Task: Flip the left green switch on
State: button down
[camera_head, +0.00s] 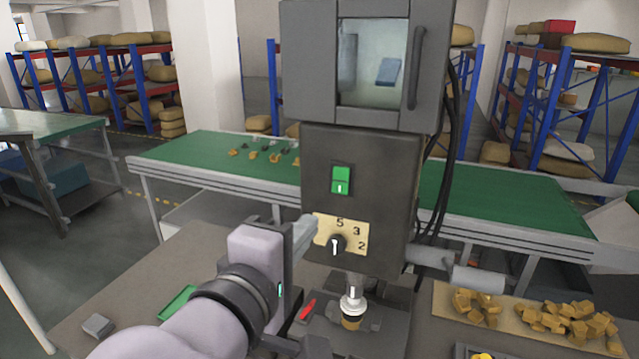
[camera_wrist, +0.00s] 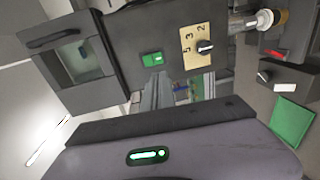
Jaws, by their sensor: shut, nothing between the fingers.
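A green rocker switch (camera_head: 341,179) in a dark frame sits on the front of the grey machine's column, above the dial plate. Its lower half carries a white mark. It is the only green switch that I can make out on the panel, and it also shows in the wrist view (camera_wrist: 152,59). My gripper (camera_head: 306,226) is shut and empty. In the head view its tip appears below and left of the switch, beside the left edge of the dial plate, with no visible contact with the switch. Whether the tip touches the plate is unclear.
A tan dial plate (camera_head: 327,229) with a black knob (camera_head: 337,245) lies just under the switch. A spindle (camera_head: 352,300) hangs below. A red-topped part (camera_head: 307,309) and a green pad (camera_head: 178,302) lie on the bench. Wooden blocks (camera_head: 567,318) lie at right.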

aim_at(340, 192)
jog(key=b+x, duration=0.1)
jog(key=x, duration=1.1)
jog(key=shift+w+d, duration=0.25)
jog(key=shift+w, duration=0.05)
jog(key=shift+f+b, duration=0.15)
jog(key=shift+b, duration=0.3)
